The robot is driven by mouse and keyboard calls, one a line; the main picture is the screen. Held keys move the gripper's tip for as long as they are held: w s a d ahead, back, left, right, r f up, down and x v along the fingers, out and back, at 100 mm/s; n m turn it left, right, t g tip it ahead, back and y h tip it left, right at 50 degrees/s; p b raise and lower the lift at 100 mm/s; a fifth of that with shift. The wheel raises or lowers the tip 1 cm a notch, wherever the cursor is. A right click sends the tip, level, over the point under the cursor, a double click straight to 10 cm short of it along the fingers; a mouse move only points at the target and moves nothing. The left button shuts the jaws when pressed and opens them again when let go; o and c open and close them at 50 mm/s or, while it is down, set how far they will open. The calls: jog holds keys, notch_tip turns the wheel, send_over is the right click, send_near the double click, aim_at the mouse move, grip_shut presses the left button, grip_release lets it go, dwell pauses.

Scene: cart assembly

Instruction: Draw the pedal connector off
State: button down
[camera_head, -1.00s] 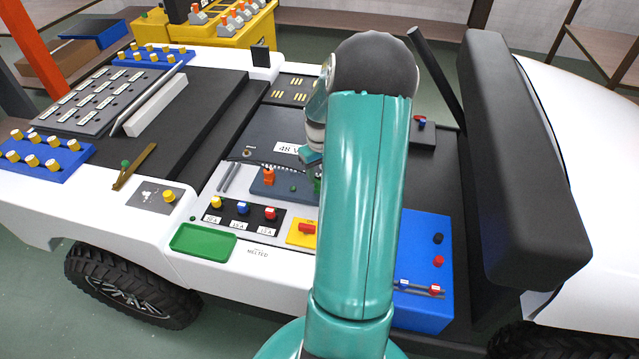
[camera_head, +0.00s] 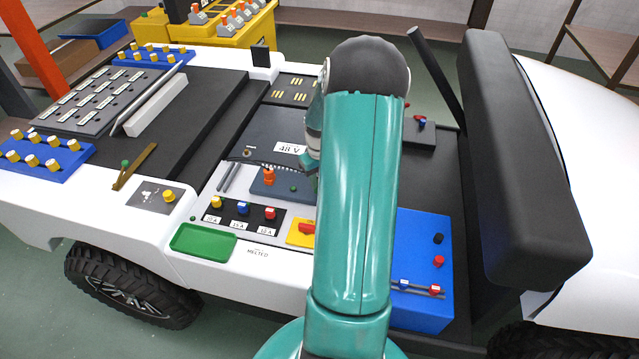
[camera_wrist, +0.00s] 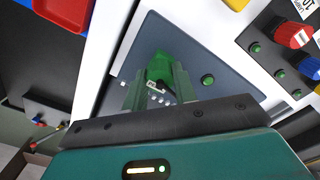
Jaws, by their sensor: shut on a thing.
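A green connector (camera_wrist: 160,67) with a small white tag sits between my gripper's fingers (camera_wrist: 158,88) in the wrist view. My gripper is shut on it, over a dark blue-grey plate (camera_wrist: 222,66). Whether the connector still touches the plate cannot be told. The plate (camera_head: 262,187) there also bears an orange connector (camera_head: 268,175).
Yellow, blue and red fuses (camera_head: 243,208) stand in front of the plate. A yellow panel with a red switch (camera_head: 306,228) is beside them. An empty green tray (camera_head: 203,240) lies at the front left. The black seat back (camera_head: 515,160) rises at the right.

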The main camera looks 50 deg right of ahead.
jog(key=shift+r, duration=0.35)
jog(key=shift+r, duration=2.3)
